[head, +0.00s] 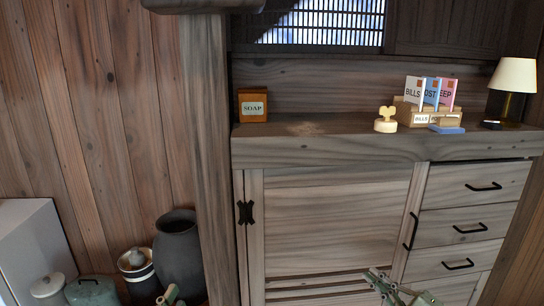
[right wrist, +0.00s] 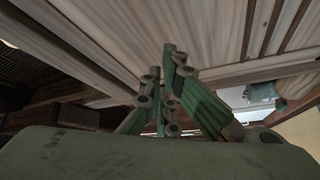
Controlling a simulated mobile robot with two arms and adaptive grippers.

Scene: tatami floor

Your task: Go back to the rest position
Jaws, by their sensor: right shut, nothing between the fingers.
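My right gripper (head: 378,274) is at the bottom of the head view, in front of the wooden cabinet's lower slats. Its green fingers are shut and empty. In the right wrist view the closed fingers (right wrist: 172,50) point up, with wooden boards behind them. A small green part at the bottom edge of the head view, in front of the dark pot, looks like the tip of my left gripper (head: 170,295). Most of it is out of frame, so its jaws cannot be judged.
A dark pot (head: 178,250) and several jars stand lower left.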

